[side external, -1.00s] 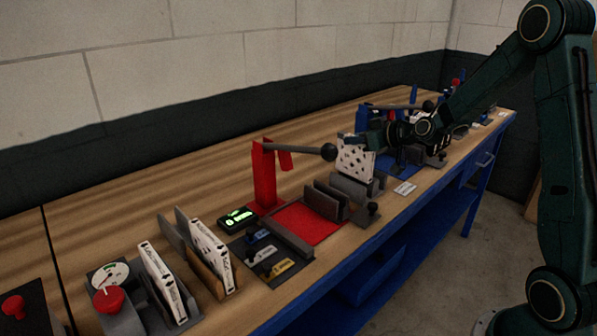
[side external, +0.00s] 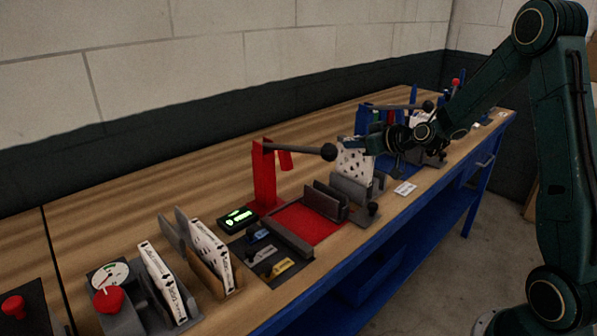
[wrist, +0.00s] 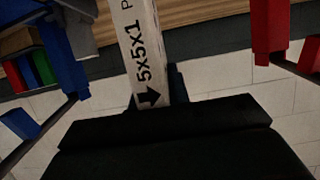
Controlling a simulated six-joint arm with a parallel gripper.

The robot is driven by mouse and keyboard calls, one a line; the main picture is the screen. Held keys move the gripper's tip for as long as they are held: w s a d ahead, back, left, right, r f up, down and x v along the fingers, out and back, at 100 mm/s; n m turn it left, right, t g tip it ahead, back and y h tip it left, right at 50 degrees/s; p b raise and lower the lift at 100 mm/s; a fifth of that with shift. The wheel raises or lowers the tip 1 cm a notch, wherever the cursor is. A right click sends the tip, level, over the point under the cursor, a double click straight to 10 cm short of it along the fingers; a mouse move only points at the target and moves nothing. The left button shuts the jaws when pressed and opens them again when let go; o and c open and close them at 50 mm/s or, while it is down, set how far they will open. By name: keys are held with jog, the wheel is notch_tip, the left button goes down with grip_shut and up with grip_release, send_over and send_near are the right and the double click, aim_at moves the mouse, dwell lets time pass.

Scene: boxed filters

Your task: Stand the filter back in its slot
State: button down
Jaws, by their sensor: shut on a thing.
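My gripper (side external: 376,145) is shut on a white, dark-patterned filter (side external: 354,162), which stands roughly upright. In the wrist view the filter's narrow edge (wrist: 143,45) shows "5x5x1" and a black arrow, and it runs down to my dark gripper. The filter's lower end is at a grey slotted holder (side external: 351,188), just right of the red press area. I cannot tell whether its bottom edge is inside a slot or only above or behind the holder wall. Two other filters stand at the front left: one in a grey holder (side external: 166,284), one in a brown-sided holder (side external: 211,252).
A red lever press (side external: 263,175) with a black-knobbed arm reaches close to the filter's left side. Grey plates (side external: 325,202) stand on its red mat (side external: 296,222). A blue station (side external: 364,122) lies behind my gripper. A white label (side external: 405,188) lies near the bench edge.

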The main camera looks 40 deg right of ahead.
jog(key=shift+f, duration=2.25)
dwell(0.7)
jog(key=c, duration=1.3)
grip_release()
jog(key=shift+o, duration=0.2)
jog(key=shift+s, duration=0.1)
jog(key=v, duration=1.3)
jog(key=shift+s+r, duration=0.2)
jog(key=shift+s, duration=0.05)
